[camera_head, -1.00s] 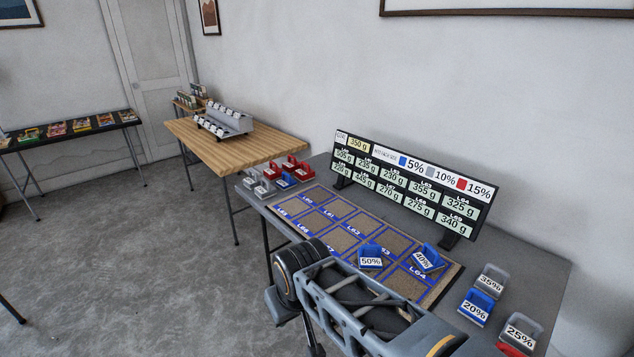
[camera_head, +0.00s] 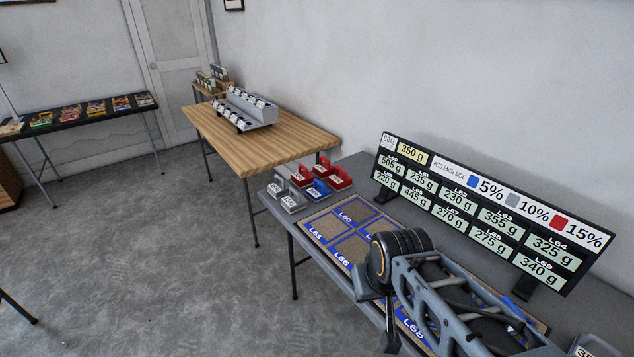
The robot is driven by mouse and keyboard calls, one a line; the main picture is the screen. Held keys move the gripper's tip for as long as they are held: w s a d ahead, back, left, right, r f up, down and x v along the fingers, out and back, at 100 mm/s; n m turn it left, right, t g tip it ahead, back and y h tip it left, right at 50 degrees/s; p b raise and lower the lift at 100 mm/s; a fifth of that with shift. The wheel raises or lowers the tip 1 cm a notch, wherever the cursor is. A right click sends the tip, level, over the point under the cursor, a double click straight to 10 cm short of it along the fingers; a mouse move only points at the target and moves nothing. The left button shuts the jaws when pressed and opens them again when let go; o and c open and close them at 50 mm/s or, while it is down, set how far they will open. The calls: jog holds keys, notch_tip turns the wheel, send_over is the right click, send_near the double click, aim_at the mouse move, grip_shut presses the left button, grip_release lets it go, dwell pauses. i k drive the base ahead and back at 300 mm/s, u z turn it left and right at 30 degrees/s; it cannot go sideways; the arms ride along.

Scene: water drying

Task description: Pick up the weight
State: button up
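Several weights with handles stand in a cluster at the far left end of the grey table: grey ones (camera_head: 290,203), red ones (camera_head: 340,179) and a blue one (camera_head: 318,189). Their labels are too small to read. Part of a grey weight (camera_head: 592,348) shows at the bottom right corner. A bit of blue, perhaps another weight, shows behind my arm. My arm reaches over the mat, with its dark end (camera_head: 388,342) hanging low in front of it, apart from the cluster. Its fingers cannot be made out, and I see nothing held.
The grey table (camera_head: 349,165) carries a brown mat (camera_head: 337,222) with blue-lined cells, partly hidden by my arm. A sign board (camera_head: 480,216) stands along its back. A wooden table (camera_head: 250,150) with a grey rack (camera_head: 246,111) stands beyond.

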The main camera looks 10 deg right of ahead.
aim_at(318, 192)
jog(key=i, duration=0.25)
jog(key=u, duration=1.25)
jog(key=i, duration=3.3)
jog(key=z, duration=3.55)
